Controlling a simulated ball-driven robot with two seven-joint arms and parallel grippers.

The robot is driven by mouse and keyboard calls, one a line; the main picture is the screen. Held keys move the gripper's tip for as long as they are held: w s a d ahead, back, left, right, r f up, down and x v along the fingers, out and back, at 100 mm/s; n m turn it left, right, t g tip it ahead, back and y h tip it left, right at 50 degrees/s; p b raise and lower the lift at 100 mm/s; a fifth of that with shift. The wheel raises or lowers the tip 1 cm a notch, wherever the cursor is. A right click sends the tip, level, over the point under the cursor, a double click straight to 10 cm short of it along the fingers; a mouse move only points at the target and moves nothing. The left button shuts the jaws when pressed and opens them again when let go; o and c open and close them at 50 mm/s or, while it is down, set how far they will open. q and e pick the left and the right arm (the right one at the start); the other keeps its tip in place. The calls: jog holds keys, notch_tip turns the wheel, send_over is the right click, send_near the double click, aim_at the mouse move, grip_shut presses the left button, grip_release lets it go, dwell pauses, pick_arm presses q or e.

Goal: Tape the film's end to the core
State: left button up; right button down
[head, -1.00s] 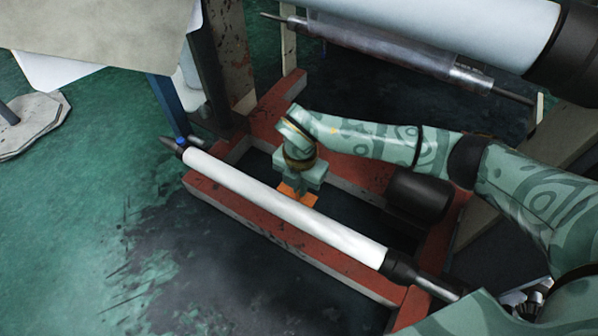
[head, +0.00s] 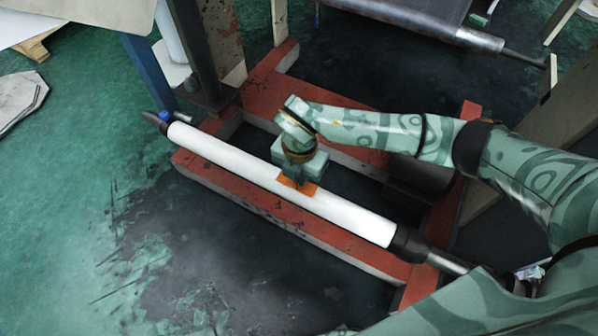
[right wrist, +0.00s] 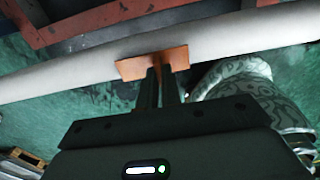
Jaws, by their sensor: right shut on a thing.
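The white core (head: 330,215) lies slanted across a red frame, with dark ends. It also spans the right wrist view (right wrist: 60,78). My right gripper (head: 299,182) is over the middle of the core, jaws down. In the right wrist view its two fingers (right wrist: 160,72) are shut on a small orange piece of tape (right wrist: 136,68). The tape lies against or very close to the core's surface; firm contact cannot be told. A dark grey sheet, perhaps the film (head: 415,12), hangs on a roller at the top. No film end is clear on the core. My left gripper is out of view.
A blue post (head: 148,72) and dark uprights stand at the back left. The green floor at left is open.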

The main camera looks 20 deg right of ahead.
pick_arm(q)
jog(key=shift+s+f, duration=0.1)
pick_arm(e)
jog(key=shift+f, duration=0.6)
dwell(1.3)
jog(key=c, duration=1.5)
grip_release()
jog(key=shift+r, duration=0.2)
pick_arm(q)
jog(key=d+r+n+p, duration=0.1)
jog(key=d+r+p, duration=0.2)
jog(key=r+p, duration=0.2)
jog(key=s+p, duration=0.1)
jog(key=p, duration=0.2)
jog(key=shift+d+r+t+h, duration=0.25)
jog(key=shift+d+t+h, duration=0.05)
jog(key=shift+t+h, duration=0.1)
pick_arm(e)
notch_tip(320, 180, up, 16)
